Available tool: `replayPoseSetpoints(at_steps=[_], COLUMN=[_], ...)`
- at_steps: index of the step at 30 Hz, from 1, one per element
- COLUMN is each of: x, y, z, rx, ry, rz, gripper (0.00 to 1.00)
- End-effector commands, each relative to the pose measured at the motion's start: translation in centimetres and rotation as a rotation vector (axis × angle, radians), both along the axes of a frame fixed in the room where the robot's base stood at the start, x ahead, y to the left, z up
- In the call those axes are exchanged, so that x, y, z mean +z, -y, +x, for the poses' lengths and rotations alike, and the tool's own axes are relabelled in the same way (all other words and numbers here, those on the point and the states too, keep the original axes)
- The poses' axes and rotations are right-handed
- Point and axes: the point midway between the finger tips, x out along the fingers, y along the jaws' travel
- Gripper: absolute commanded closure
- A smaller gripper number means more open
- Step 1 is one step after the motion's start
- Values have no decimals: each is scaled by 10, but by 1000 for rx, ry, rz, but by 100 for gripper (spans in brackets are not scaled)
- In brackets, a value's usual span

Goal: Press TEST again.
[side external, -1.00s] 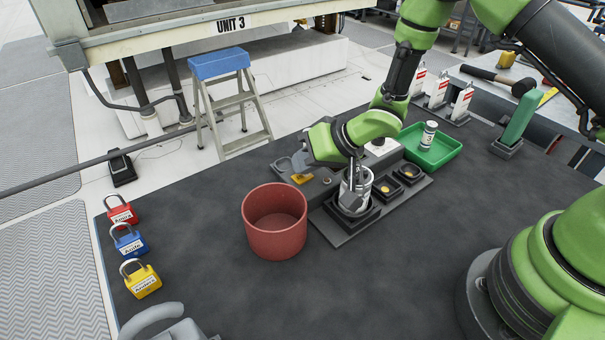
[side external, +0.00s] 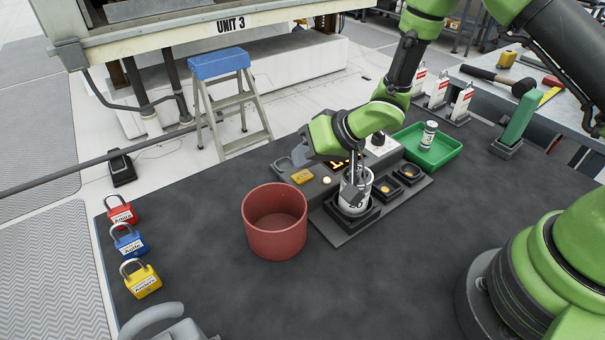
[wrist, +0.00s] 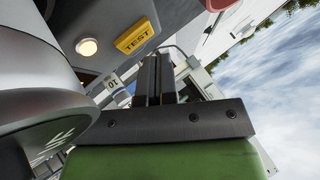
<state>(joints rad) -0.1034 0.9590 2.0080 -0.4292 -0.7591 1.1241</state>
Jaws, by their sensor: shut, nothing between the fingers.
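The yellow TEST button (side external: 303,176) sits on the grey panel behind the red tub. It also shows in the wrist view (wrist: 137,37) with its lettering readable. In the wrist view my dark fingers (wrist: 156,62) are together and empty, just beside the button in the picture. A round lamp (side external: 327,181) next to the button is lit; it shows pale yellow in the wrist view (wrist: 87,47). An orange display (side external: 340,165) is lit behind, partly hidden by my wrist.
A canister marked 20 (side external: 352,203) stands in a dark square holder close under my wrist. The red tub (side external: 275,240) stands in front of the panel. A green tray (side external: 450,153) holds a small canister (side external: 429,134).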

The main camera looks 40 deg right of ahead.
Motion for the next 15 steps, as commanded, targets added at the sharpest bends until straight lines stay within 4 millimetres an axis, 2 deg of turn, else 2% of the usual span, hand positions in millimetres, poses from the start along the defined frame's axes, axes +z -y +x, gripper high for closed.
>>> replayPoseSetpoints(at_steps=[8,15], x=[3,26], y=[0,0], z=[0,0], rx=[1,0], ry=[0,2], rz=[1,0], gripper=[100,100])
